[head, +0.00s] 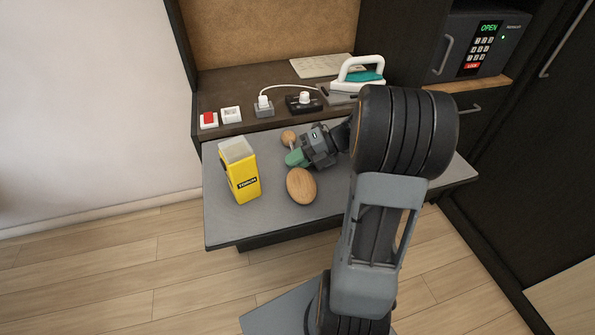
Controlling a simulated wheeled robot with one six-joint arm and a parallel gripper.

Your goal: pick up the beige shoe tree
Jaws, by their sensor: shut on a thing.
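The beige shoe tree (301,185) is on or just above the grey pull-out shelf in the head view. Its large oval wooden toe part is nearer to me, and its small round knob shows farther back. My gripper (294,158) reaches in from the right, and its green fingertips are shut on the middle of the shoe tree, between the two wooden ends. The fingers hide most of that middle part. I cannot tell whether the shoe tree is clear of the shelf.
A yellow box (241,172) stands on the grey shelf (235,226) left of the shoe tree. Behind are a red switch (209,120), a white socket (231,115), plugs (264,105), and an iron (359,77). A safe (481,45) is at the upper right. The shelf's front left is clear.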

